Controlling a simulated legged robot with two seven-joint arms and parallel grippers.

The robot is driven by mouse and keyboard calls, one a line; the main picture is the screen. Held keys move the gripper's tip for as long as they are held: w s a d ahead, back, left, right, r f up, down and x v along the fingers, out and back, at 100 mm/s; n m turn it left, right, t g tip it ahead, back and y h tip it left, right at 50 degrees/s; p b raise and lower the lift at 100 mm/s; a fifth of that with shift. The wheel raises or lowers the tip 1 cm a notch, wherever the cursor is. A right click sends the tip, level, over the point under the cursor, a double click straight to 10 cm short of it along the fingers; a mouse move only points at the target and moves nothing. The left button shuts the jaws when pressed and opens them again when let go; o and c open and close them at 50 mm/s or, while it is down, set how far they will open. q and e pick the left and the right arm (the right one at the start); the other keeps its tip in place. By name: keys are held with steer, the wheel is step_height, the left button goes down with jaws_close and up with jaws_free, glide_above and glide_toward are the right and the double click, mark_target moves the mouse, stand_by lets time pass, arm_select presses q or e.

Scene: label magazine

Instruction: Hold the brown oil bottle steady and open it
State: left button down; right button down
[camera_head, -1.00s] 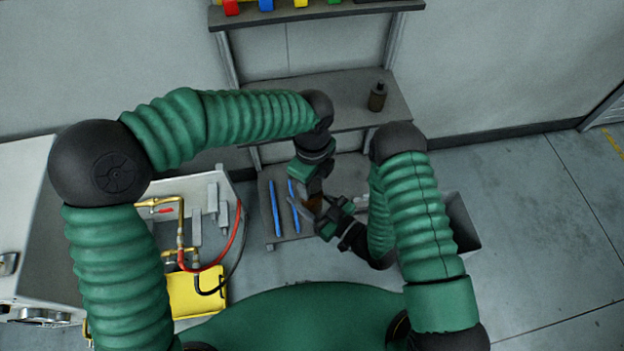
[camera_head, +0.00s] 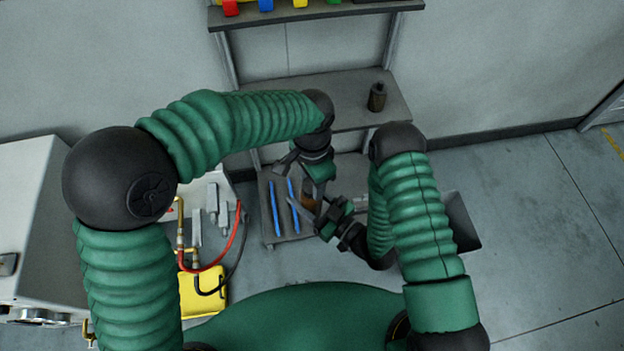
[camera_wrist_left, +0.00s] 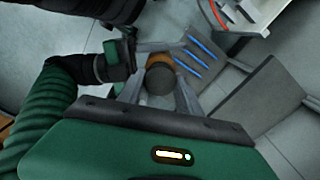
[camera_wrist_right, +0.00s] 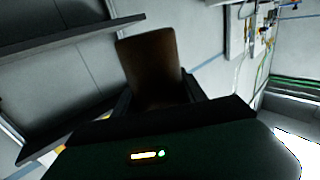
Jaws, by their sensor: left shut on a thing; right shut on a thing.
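The brown oil bottle (camera_head: 308,198) is held between my two grippers above the low shelf, partly hidden by them in the head view. My right gripper (camera_head: 322,222) is shut on its body, which fills the middle of the right wrist view (camera_wrist_right: 152,68). My left gripper (camera_head: 312,192) comes down from above. In the left wrist view its fingers stand either side of a dark round cap (camera_wrist_left: 160,82), with the brown body (camera_wrist_left: 158,60) showing beyond it. I cannot tell whether the cap is loose.
A dark bottle (camera_head: 377,97) stands on the middle shelf (camera_head: 350,118). Blue rods (camera_head: 275,208) lie on the low shelf to the left. A grey bin (camera_head: 463,225) stands at right. Red and black hoses and a yellow box (camera_head: 203,292) are at left.

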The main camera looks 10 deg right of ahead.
arm_select(q)
steer(key=shift+d+r, duration=0.1)
steer(key=shift+r, duration=0.05)
steer(key=shift+r, duration=1)
